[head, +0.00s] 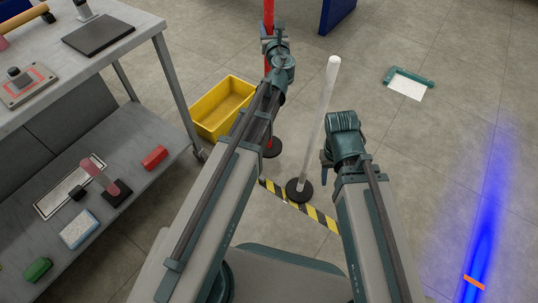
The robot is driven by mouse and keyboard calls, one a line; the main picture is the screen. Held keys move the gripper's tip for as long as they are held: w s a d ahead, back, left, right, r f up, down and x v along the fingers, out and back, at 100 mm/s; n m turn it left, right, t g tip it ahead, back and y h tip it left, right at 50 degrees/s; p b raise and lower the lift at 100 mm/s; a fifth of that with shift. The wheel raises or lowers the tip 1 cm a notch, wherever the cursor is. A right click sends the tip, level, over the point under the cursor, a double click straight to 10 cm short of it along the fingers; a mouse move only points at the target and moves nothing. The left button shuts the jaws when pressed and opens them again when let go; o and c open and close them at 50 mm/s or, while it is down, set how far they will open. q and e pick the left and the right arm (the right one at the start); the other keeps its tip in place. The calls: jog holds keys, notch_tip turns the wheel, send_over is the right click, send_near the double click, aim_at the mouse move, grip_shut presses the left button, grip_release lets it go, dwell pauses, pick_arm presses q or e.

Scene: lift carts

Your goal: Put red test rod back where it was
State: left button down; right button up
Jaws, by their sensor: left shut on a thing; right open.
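The red test rod (268,13) is long and upright, with its upper part showing above my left gripper (271,40), which is shut on it. My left arm hides its middle. Its lower end shows beside the arm above a round black base (271,149); whether that base rests on the floor I cannot tell. A white rod (326,110) stands, slightly slanted in the picture, in another round black base (299,190) to the right. My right gripper (327,160) is open and empty, just right of the white rod; its fingers are mostly hidden.
A yellow bin (196,119) stands left of my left arm. Black-yellow striped tape (320,217) crosses the floor by the white rod's base. A grey two-level cart (143,172) with several items fills the left side. A teal-edged white sheet (408,87) lies right; floor around it is clear.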

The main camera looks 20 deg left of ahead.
pick_arm(q)
jog(key=shift+w+r, duration=0.15)
jog(key=shift+w, duration=0.3)
notch_tip(320, 180, down, 6)
jog(key=b, duration=0.6)
jog(key=shift+f, duration=0.2)
notch_tip(320, 180, down, 4)
jog(key=b, duration=0.4)
jog(key=shift+r, duration=0.2)
jog(key=shift+f, duration=0.15)
jog(key=c, duration=0.5)
grip_release()
